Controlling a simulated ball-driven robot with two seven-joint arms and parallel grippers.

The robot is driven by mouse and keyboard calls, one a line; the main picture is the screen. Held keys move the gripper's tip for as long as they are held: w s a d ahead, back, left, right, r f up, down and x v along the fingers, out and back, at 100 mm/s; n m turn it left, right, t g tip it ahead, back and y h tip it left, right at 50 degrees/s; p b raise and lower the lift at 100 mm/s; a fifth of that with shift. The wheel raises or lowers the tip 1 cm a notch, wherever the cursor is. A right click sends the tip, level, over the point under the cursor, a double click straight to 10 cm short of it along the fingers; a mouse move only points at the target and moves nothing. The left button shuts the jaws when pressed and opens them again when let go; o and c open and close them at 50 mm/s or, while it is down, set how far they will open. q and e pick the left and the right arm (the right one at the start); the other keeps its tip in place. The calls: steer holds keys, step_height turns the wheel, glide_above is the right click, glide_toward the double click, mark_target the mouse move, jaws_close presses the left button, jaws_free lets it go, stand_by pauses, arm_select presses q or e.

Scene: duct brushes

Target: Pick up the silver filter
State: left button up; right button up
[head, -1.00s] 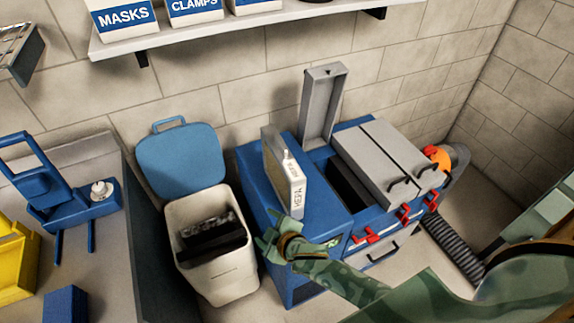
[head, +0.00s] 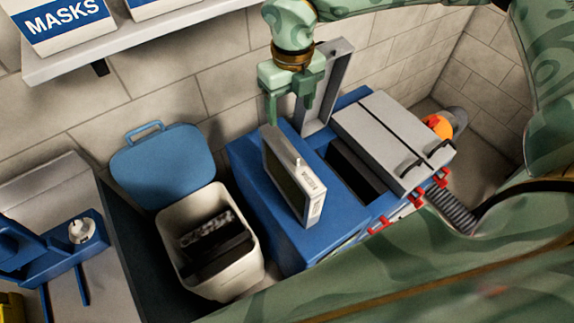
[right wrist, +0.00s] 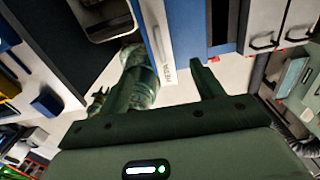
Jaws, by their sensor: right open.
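The silver filter (head: 292,178) is a flat panel in a pale grey frame with a printed end face. It stands on edge on top of the blue cabinet (head: 262,215). My right gripper (head: 291,110) points down above and behind the filter's far end, its two fingers apart and empty. In the right wrist view, the filter's edge with the HEPA label (right wrist: 168,66) lies between the open fingers of that gripper (right wrist: 165,75). My left gripper is out of the head view. A small green claw shape, likely my left gripper (right wrist: 97,106), shows in the right wrist view.
An open grey lid (head: 328,90) stands up behind the cabinet's dark slot. Grey covers (head: 385,130) with black handles and red latches are to the right. A white bin (head: 235,270) with its blue lid (head: 160,165) open is left of the cabinet. A shelf (head: 150,45) hangs above.

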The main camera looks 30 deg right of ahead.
mark_target(290, 148)
step_height(290, 148, down, 10)
steer(key=shift+d+r, duration=0.1)
steer(key=shift+d, duration=0.05)
steer(key=f, duration=0.6)
steer(key=shift+s+a+f+b, duration=0.15)
steer(key=shift+s+a+b, duration=0.1)
steer(key=shift+a+b, duration=0.05)
jaws_close()
